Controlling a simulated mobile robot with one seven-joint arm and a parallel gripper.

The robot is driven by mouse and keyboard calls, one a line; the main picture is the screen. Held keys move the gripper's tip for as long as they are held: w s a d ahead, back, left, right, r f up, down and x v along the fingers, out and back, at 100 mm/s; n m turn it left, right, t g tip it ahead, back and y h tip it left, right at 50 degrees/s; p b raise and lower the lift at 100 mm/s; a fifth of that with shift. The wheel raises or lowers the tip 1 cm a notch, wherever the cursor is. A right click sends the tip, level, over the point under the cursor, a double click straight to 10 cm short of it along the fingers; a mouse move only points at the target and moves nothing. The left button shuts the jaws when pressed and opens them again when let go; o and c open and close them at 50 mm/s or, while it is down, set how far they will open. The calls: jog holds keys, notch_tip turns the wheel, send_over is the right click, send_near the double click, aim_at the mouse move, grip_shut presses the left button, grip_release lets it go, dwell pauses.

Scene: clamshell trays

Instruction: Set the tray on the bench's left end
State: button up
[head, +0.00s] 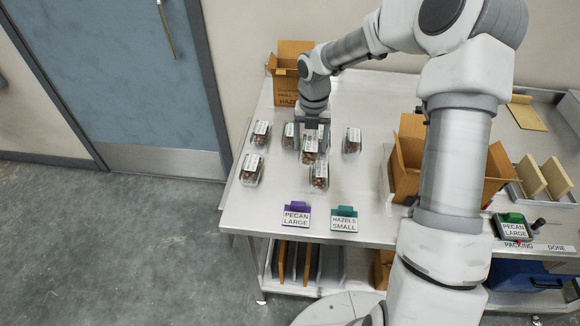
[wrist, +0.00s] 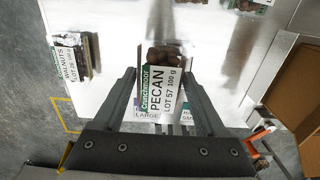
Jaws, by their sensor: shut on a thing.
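My gripper (head: 312,128) is shut on a clear clamshell tray (head: 310,153) of brown nuts and points down over the bench (head: 300,88). In the wrist view the tray (wrist: 162,92) sits between the fingers of my gripper (wrist: 160,75); its white and green label reads PECAN, LOT 57, 100 g. It seems held above the bench top, though the head view leaves the gap unclear. At the bench's left end stand two other trays, one farther back (head: 261,133) and one nearer (head: 251,169). A walnuts tray (wrist: 76,58) shows at the left in the wrist view.
Purple PECAN LARGE (head: 296,214) and green HAZELS SMALL (head: 344,218) signs stand at the front edge. A carton (head: 285,88) stands at the back left.

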jog(key=a+f, duration=0.1)
jog(key=a, duration=0.1)
jog(key=a+f, duration=0.1)
jog(key=a, duration=0.1)
jog(key=a+f, duration=0.2)
jog(key=shift+a, duration=0.3)
jog(key=shift+f, duration=2)
jog(key=shift+f, duration=0.1)
jog(key=o, duration=1.4)
